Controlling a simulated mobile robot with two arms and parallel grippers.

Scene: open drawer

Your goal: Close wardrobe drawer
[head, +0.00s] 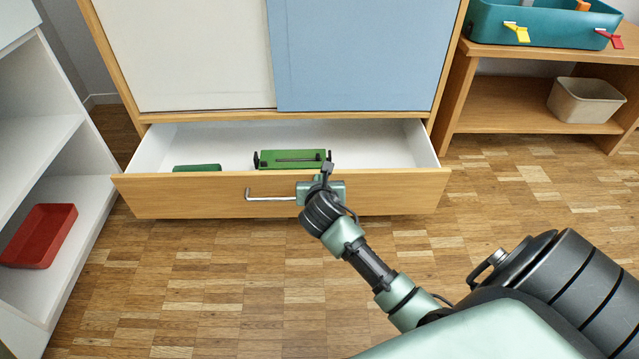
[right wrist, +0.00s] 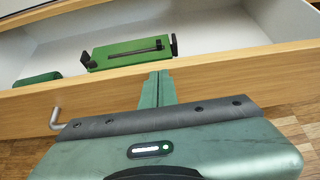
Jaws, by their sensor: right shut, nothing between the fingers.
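The wardrobe drawer (head: 210,196) has a wooden front and white inside, and it stands open below the white and blue sliding doors. A metal bar handle (head: 262,196) sits on its front. My right gripper (head: 322,180) is at the drawer front, right of the handle. In the right wrist view its fingers (right wrist: 157,82) are shut with nothing between them, and their tips are at the upper part of the front (right wrist: 220,82). I cannot tell whether they touch it. The handle (right wrist: 55,117) shows at the left there. My left gripper is not in view.
Inside the drawer lie a green case (head: 291,159) with black fittings and a smaller dark green item (head: 197,168). A white shelf with a red tray (head: 40,236) stands left. A wooden bench with a teal bin (head: 550,22) and a beige bin (head: 585,100) stands right. The floor before the drawer is clear.

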